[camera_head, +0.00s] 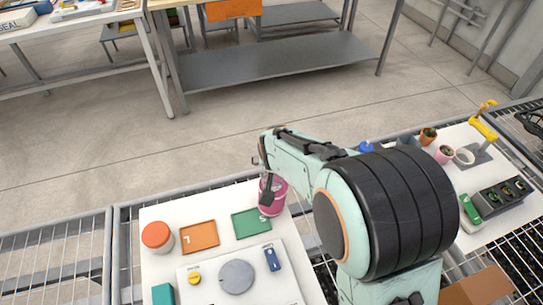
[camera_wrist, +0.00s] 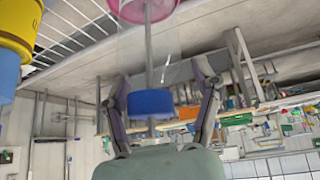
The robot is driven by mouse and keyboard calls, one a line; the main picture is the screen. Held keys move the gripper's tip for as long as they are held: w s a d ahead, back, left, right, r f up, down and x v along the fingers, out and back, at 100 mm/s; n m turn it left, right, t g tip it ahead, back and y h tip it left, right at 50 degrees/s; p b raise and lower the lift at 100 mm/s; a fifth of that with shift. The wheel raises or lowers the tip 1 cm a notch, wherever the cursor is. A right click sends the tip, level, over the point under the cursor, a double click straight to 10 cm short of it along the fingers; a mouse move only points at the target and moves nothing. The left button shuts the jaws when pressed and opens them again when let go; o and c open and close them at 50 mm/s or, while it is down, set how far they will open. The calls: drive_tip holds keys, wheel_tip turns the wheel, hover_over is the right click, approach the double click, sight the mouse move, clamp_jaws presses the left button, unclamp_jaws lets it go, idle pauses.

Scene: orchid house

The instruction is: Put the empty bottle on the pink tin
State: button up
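The pink tin (camera_head: 279,199) stands at the back right of the near white board, partly behind my gripper (camera_head: 268,190). The tin's pink top also shows at the upper edge of the wrist view (camera_wrist: 172,8). A clear bottle with a blue band or cap (camera_wrist: 150,102) and a grey stem through it sits between my fingers (camera_wrist: 160,70). My fingers are partly closed and appear to hold its clear body. The bottle's far end overlaps the tin in the wrist view; I cannot tell whether they touch. The clear bottle is hard to see in the head view.
An orange-topped jar (camera_head: 156,234), an orange tray (camera_head: 199,237) and a green tray (camera_head: 251,223) share the board. A grey disc (camera_head: 236,276) and a blue piece (camera_head: 272,259) lie nearer. Small pots (camera_head: 444,155) and a black rack (camera_head: 500,197) stand right of my arm.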

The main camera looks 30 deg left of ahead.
drive_tip(key=shift+r, duration=0.1)
drive_tip(key=shift+r, duration=0.35)
drive_tip(key=v, duration=1.1)
drive_tip(key=s+d+m+g+h, duration=0.2)
drive_tip(key=s+d+m, duration=0.15)
drive_tip(key=d, duration=1.15)
drive_tip(key=s+d+f+m+g, duration=0.1)
drive_tip(key=s+d+g, duration=0.1)
drive_tip(key=s+d, duration=0.3)
drive_tip(key=s+d+f+m+g, duration=0.1)
drive_tip(key=s+d, duration=0.5)
drive_tip(key=s, duration=0.4)
drive_tip(key=shift+s+g+h, duration=0.3)
drive_tip(key=shift+g, duration=0.1)
